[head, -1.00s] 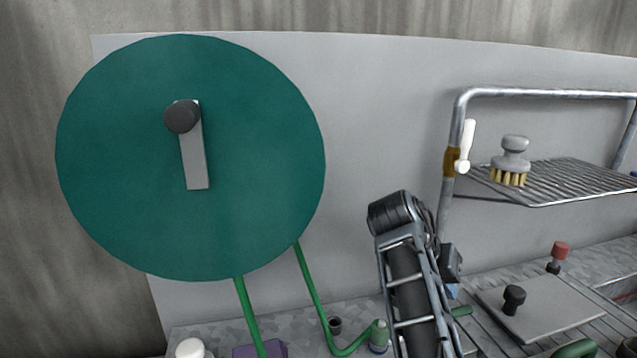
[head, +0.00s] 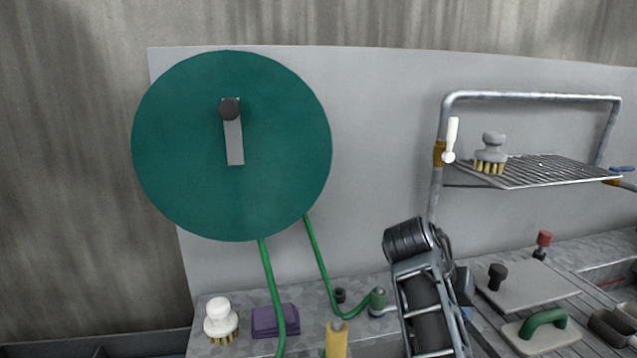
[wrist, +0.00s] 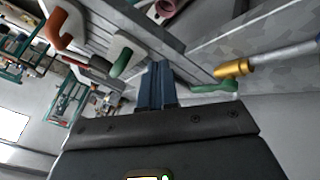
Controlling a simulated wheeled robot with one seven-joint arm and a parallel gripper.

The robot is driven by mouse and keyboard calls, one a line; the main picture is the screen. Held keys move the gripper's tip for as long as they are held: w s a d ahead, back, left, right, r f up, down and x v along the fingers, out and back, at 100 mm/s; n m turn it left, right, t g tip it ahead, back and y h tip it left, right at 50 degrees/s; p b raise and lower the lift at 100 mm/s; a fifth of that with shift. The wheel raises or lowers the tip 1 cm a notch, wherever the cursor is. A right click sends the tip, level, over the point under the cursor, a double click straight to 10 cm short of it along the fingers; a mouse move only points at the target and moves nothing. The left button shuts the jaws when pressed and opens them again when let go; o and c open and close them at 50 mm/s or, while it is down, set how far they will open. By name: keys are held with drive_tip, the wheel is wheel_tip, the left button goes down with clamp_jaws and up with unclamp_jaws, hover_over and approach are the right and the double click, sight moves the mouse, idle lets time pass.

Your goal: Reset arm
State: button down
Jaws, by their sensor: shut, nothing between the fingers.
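My gripper (wrist: 157,84) shows in the wrist view with its blue-grey fingers together and nothing between them. It points over the slatted worktop, apart from the tools there. In the head view my arm rises at lower centre right, and its gripper end cannot be made out. A large green hose reel (head: 190,190) with a grey crank hangs on the wall panel at left. Its green hose (head: 322,262) runs down to a nozzle on the counter.
A wire shelf (head: 560,172) holding a grey brush (head: 490,155) stands at right. The counter holds a white-knobbed brush (head: 220,318), a purple cloth (head: 270,321), a yellow bottle (head: 336,342), a lid with black knob (head: 525,296) and a green-handled scrubber (head: 543,328). Open wall lies between reel and shelf.

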drive_tip(key=s+d+f+n+t, duration=0.35)
drive_tip(key=s+f, duration=0.45)
drive_tip(key=f, duration=0.5)
drive_tip(key=s+a+f+n+t+y, duration=0.1)
drive_tip(key=s+f+n+t+y, duration=0.15)
drive_tip(key=s, duration=0.55)
drive_tip(key=s+f+n+t+y, duration=0.1)
drive_tip(key=s+f, duration=0.2)
drive_tip(key=s, duration=0.5)
drive_tip(key=s+a+r+t+y, duration=0.2)
drive_tip(key=s+r, duration=0.1)
drive_tip(key=s, duration=0.4)
drive_tip(key=s+a+r+t+y, duration=0.1)
drive_tip(key=s+a+r, duration=0.1)
drive_tip(key=s, duration=0.6)
drive_tip(key=s+a+r+t, duration=0.3)
drive_tip(key=s+r, duration=0.7)
drive_tip(key=r, duration=0.5)
drive_tip(key=shift+s+m+y, duration=0.2)
drive_tip(key=shift+m+y, duration=0.2)
drive_tip(key=shift+y, duration=0.05)
drive_tip(key=shift+f, duration=0.1)
